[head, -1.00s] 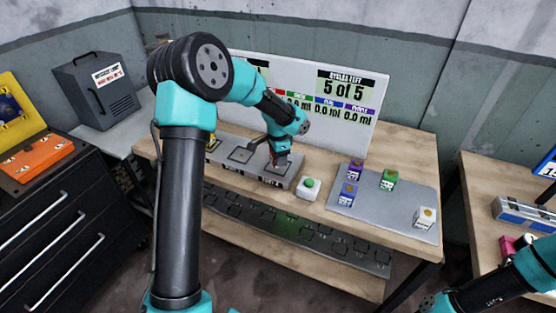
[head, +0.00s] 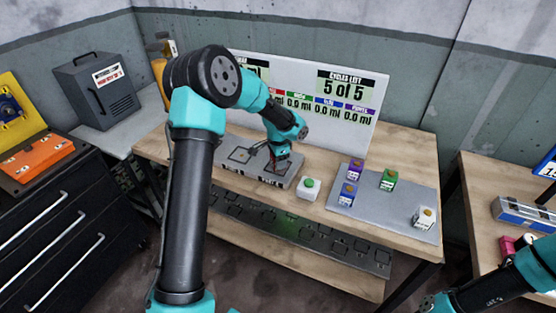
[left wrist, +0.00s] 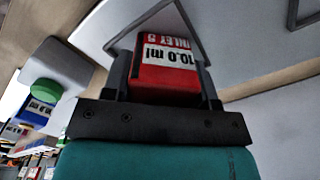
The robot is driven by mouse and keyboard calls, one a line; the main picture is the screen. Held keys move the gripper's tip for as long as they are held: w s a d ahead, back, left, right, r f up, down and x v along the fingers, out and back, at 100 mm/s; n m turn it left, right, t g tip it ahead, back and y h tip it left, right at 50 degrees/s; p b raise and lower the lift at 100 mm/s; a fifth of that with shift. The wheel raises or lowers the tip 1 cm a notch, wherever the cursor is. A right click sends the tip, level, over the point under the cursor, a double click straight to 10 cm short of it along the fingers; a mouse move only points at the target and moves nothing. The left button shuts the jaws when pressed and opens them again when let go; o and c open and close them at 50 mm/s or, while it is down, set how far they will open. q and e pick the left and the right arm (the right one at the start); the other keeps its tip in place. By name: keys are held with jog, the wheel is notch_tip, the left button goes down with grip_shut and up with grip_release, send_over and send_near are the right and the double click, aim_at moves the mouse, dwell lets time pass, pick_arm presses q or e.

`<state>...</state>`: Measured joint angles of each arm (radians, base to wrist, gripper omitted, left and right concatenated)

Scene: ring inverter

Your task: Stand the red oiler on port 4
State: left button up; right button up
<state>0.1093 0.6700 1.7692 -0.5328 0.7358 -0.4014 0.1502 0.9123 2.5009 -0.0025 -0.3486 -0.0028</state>
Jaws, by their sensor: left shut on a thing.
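The red oiler (left wrist: 165,78) is between the fingers of my left gripper (left wrist: 164,70) in the left wrist view. Its white label shows upside down and reads 10.0 ml. A dark square outline (left wrist: 200,30) on a pale surface lies just beyond it. In the head view my left gripper (head: 281,157) is low over the right end of the grey port block (head: 225,168), by a square port outline. The oiler is mostly hidden there, and I cannot tell whether it touches the block. The port numbers are too small to read. My right gripper is out of view.
A white box with a green button (head: 309,190) stands right of the block. A grey plate (head: 376,208) holds purple (head: 356,170), blue (head: 347,196), green (head: 389,180) and white (head: 425,218) oilers. A white display board (head: 345,105) stands behind.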

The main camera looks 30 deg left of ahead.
pick_arm(q)
jog(key=shift+f, duration=0.1)
jog(key=o, duration=1)
jog(key=shift+c, duration=0.2)
notch_tip(320, 180, up, 12)
jog(key=shift+r, duration=0.15)
dwell(0.4)
